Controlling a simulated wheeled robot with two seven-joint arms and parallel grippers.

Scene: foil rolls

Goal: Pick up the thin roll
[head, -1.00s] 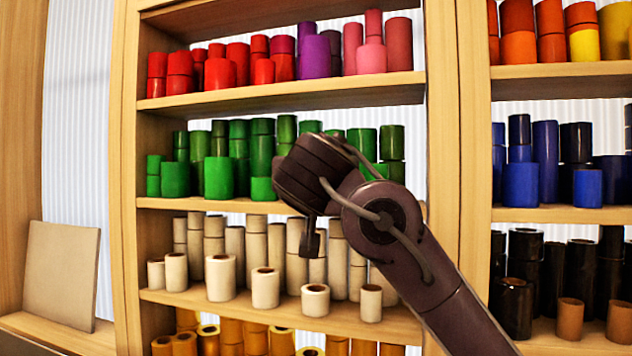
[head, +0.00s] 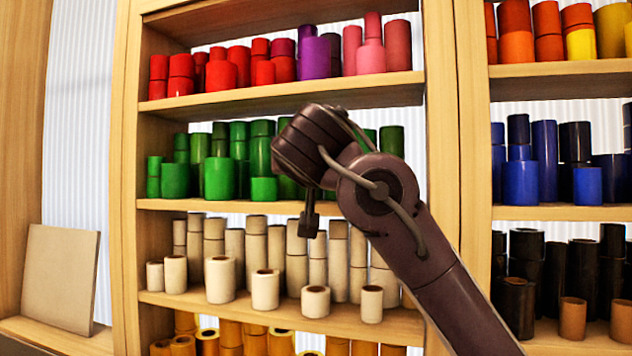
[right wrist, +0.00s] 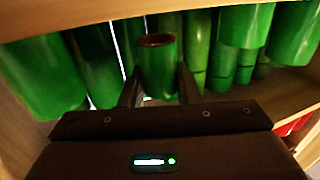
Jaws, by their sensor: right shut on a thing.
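A slim green roll (right wrist: 157,68) stands between the two fingers of my right gripper (right wrist: 158,88) in the right wrist view, and the gripper is shut on it. One end of the roll shows a brown rim. In the head view my right arm reaches in front of the middle shelves, and its wrist (head: 310,145) covers part of the green row. I cannot pick out the held roll there. My left gripper is not in view.
Larger green rolls (right wrist: 40,75) crowd close beside the held one. A shelf board (head: 250,205) carries the green row. Cream rolls (head: 220,278) fill the shelf below, red rolls (head: 220,75) the shelf above. A wooden upright (head: 470,130) stands at the right.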

